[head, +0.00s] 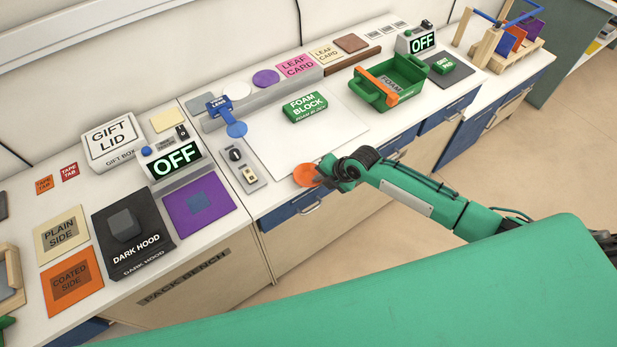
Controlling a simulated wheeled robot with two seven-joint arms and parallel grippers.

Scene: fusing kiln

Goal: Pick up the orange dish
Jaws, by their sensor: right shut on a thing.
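The orange dish (304,174) is a small round disc at the front edge of the white worktop, in the middle of the head view. My right gripper (321,177) is shut on its right side. The gripper covers part of the dish's right edge. I cannot tell whether the dish touches the worktop or is just above it. My left gripper is not clearly in view; only a sliver of green shows at the lower left edge.
A switch panel (243,168) stands left of the dish. Behind lie a green foam block (305,107) on a white mat (262,136) and a green basket (372,97) with an orange handle. A dark hood (122,262) and purple plate (181,223) are further left.

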